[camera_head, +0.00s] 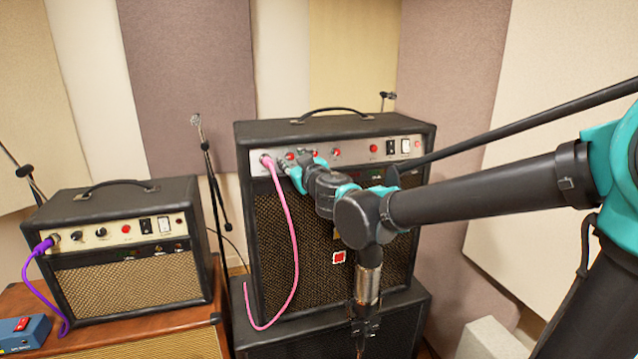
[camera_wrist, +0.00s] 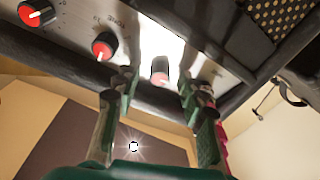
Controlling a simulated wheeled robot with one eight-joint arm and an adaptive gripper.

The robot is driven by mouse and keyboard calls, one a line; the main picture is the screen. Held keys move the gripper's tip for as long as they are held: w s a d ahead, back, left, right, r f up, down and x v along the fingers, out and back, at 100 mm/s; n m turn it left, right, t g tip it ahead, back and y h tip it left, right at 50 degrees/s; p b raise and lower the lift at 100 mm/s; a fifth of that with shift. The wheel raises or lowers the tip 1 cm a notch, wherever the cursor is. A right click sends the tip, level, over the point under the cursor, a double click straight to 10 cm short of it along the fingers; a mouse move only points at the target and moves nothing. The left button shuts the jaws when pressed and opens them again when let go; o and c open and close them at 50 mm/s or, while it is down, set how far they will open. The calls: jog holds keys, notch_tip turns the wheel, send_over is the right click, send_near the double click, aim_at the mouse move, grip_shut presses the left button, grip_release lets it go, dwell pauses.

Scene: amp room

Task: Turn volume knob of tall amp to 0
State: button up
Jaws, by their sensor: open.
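The tall amp (camera_head: 342,230) is black with a brown grille and a pale control panel, and stands on a black cabinet. Its panel has several red-faced knobs, including one (camera_head: 337,153) right of my gripper. My gripper (camera_head: 298,163) is at the panel's left part, near the pink cable's plug. In the wrist view, which looks inverted, my gripper (camera_wrist: 157,86) is open, its fingers on either side of a red-faced knob (camera_wrist: 159,71). I cannot tell whether they touch it. Two more knobs, one nearer (camera_wrist: 103,46) and one farther (camera_wrist: 36,13), lie to the left.
A pink cable (camera_head: 293,245) hangs from the panel's left end, close to my gripper. A smaller amp (camera_head: 130,250) with a purple cable (camera_head: 45,285) stands left on a brown cabinet. A microphone stand (camera_head: 213,185) is between the amps. Wall panels stand close behind.

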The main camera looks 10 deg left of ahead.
jog(key=v, duration=1.7)
jog(key=shift+s+d, duration=0.15)
jog(key=shift+d, duration=0.05)
jog(key=w+a+m, duration=0.1)
jog(key=w+a, duration=0.2)
jog(key=w, duration=0.1)
jog(key=w+a+m, duration=0.1)
jog(key=w+a, duration=0.3)
jog(key=w, duration=0.1)
jog(key=w+a+m, duration=0.1)
jog(key=w+a, duration=0.2)
jog(key=w, duration=0.1)
jog(key=shift+w+a+t+h, duration=0.3)
jog(key=shift+w+h, duration=0.05)
jog(key=shift+h, duration=0.05)
jog(key=shift+c, duration=0.4)
grip_shut()
